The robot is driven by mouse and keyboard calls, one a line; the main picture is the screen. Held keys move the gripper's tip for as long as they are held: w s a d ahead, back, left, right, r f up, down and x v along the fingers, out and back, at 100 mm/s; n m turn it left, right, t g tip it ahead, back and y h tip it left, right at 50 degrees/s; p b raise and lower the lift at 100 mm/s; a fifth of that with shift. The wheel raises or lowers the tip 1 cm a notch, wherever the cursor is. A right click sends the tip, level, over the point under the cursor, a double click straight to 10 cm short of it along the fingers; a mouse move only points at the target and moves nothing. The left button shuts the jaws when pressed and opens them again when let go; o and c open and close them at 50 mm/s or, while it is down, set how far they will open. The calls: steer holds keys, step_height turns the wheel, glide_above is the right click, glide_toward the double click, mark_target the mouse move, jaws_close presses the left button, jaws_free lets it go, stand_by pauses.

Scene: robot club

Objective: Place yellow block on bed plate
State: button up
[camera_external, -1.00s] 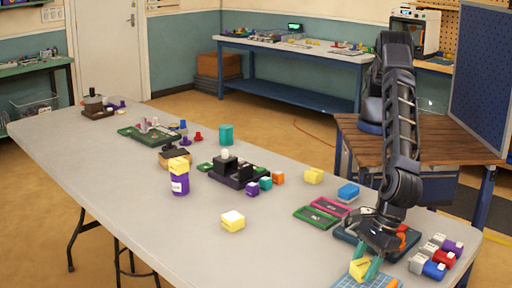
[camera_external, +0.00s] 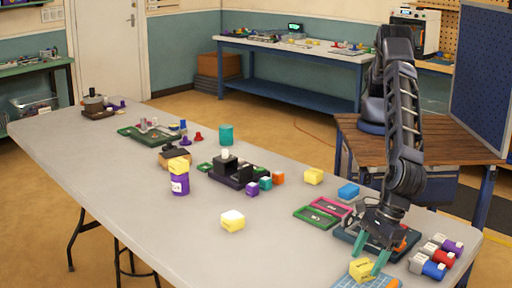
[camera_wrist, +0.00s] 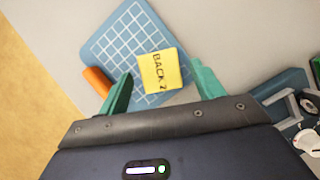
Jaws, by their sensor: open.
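The yellow block (camera_external: 361,271), marked "BACK 2", sits on the blue gridded bed plate (camera_external: 343,284) at the table's front edge. In the wrist view the block (camera_wrist: 158,72) lies flat on the lower right part of the plate (camera_wrist: 112,45), slightly turned against the grid. My gripper (camera_external: 365,264) is open above the block. In the wrist view its two teal fingertips (camera_wrist: 160,69) stand on either side of the block with gaps, holding nothing.
An orange cylinder (camera_wrist: 97,80) lies at the plate's left edge in the wrist view. The grey table (camera_external: 270,255) left of the plate is clear.

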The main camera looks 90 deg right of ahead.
steer(key=v, duration=0.9)
steer(key=shift+s+r, duration=0.15)
steer(key=shift+r, duration=0.1)
steer(key=shift+d, duration=0.15)
